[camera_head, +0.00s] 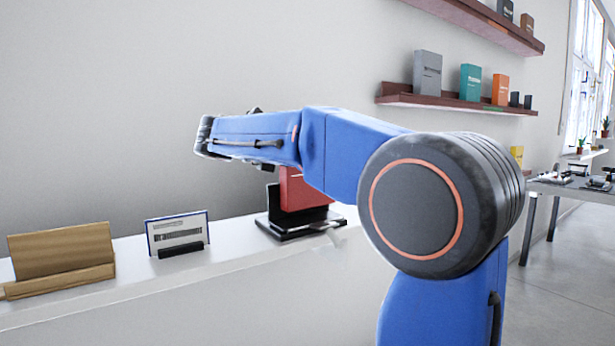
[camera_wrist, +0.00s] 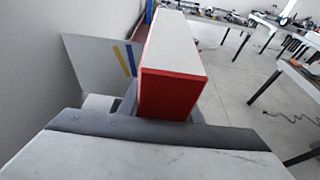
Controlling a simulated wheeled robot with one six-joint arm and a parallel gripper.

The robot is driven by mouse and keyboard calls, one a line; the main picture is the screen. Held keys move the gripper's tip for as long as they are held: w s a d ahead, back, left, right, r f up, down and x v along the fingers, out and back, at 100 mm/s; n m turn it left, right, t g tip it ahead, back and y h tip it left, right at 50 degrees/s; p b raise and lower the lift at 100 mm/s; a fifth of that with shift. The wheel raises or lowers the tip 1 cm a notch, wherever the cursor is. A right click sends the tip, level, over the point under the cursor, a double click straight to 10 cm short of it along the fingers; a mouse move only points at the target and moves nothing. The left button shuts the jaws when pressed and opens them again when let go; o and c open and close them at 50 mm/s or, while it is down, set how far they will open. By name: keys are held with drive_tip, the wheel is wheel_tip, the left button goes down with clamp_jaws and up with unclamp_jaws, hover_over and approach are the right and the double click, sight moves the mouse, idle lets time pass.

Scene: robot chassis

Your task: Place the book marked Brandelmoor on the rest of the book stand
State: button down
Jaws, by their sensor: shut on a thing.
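A red book (camera_head: 297,188) stands at a black holder (camera_head: 273,202) on the white counter, partly hidden behind my arm. In the wrist view the red book (camera_wrist: 168,92) shows its pale page edge and a red side, close in front of the camera. My gripper (camera_wrist: 160,118) is shut on it, with dark grey parts on both sides of it. My arm hides the gripper in the head view. I cannot read any title on the book. A wooden stand (camera_head: 62,252) with a front ledge is empty at the left end of the counter.
A small sign (camera_head: 178,232) in a black holder stands between the wooden stand and the black holder. A grey panel (camera_wrist: 100,62) with blue and yellow stripes is left of the book. Wall shelves (camera_head: 455,103) hold several books. Tables stand at the far right.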

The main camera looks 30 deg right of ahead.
drive_tip(key=shift+f, duration=1.5)
drive_tip(key=shift+f, duration=0.15)
drive_tip(key=c, duration=1.3)
unclamp_jaws()
drive_tip(key=v, duration=1.2)
drive_tip(key=shift+w, duration=0.1)
